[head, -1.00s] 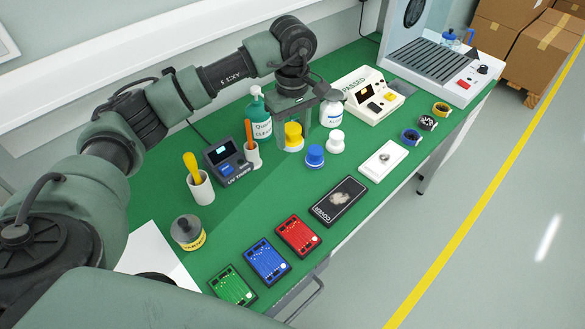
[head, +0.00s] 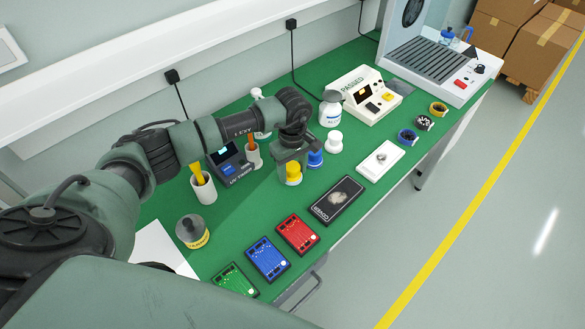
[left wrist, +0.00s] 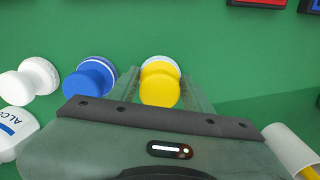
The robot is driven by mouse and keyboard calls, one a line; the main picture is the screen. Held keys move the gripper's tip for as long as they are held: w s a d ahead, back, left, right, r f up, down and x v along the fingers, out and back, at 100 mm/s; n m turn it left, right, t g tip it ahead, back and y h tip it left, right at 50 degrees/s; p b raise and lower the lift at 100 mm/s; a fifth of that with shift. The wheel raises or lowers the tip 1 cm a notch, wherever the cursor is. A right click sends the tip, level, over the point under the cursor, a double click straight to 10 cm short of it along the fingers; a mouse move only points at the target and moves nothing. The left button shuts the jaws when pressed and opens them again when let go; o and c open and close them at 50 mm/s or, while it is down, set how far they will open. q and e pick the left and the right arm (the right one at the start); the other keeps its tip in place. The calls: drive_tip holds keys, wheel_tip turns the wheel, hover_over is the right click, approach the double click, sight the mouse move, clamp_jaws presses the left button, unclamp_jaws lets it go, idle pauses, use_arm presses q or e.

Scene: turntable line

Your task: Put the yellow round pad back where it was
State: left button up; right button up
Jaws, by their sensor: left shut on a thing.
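The yellow round pad (head: 293,172) has a yellow knob on a white base. My right gripper is out of view.
The black cover box (head: 337,200) lies in front of the pads, and the red board (head: 298,234) front left. A cup with an orange handle (head: 254,157) stands behind the gripper. A white alcohol bottle (head: 330,110) stands behind the white pad.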

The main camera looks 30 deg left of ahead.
sight(293, 167)
use_arm(q)
drive_tip(key=shift+f, duration=0.1)
drive_tip(key=o, duration=1.2)
drive_tip(key=shift+r, duration=0.3)
wheel_tip(293, 167, up, 11)
drive_tip(key=b, duration=0.4)
drive_tip(key=shift+f, duration=0.2)
drive_tip(key=shift+r, duration=0.55)
